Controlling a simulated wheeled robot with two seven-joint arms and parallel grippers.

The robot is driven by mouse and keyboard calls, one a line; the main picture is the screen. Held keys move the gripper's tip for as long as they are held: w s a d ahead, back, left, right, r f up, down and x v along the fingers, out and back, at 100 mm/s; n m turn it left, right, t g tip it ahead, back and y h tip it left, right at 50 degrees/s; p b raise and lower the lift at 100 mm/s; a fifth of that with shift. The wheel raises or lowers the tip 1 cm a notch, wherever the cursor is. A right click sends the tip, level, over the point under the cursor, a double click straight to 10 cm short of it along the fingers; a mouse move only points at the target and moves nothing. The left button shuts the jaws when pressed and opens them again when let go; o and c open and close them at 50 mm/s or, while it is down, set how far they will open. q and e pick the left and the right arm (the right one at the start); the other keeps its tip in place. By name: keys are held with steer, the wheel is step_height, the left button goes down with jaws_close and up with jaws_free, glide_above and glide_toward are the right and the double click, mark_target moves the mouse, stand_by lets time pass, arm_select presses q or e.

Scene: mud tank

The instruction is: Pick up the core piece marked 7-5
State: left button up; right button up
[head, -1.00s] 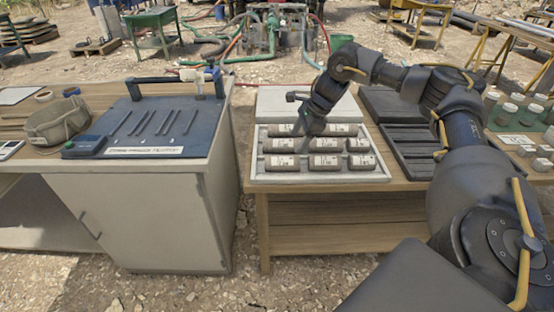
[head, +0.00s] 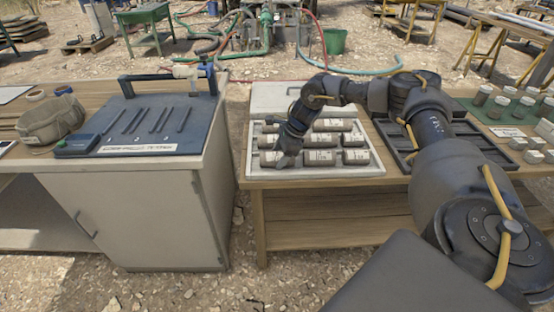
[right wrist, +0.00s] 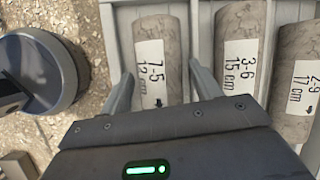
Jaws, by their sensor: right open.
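The core piece marked 7-5 (right wrist: 152,55) is a brown-grey cylinder with a white label in the right wrist view. It lies in a slot of the pale tray (head: 315,172), in the front row at the left in the head view, mostly covered there by my right gripper (head: 285,160). That gripper is open. In the right wrist view its two fingers (right wrist: 162,88) are on either side of the 7-5 piece; I cannot tell whether they touch it. My left gripper is not in view.
Pieces marked 3-6 (right wrist: 238,50) and 2-9 (right wrist: 297,75) lie in neighbouring slots, with thin tray walls between. A dark slotted tray (head: 396,150) stands right of the pale tray. A blue case (head: 150,125) sits on the cabinet at left.

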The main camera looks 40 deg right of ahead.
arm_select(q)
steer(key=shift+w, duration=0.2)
arm_select(e)
steer(key=shift+f, duration=0.1)
steer(key=shift+c, duration=0.9)
steer(key=c, duration=0.9)
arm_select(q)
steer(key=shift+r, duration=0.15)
arm_select(e)
steer(key=shift+w, duration=0.1)
steer(key=shift+c, duration=0.8)
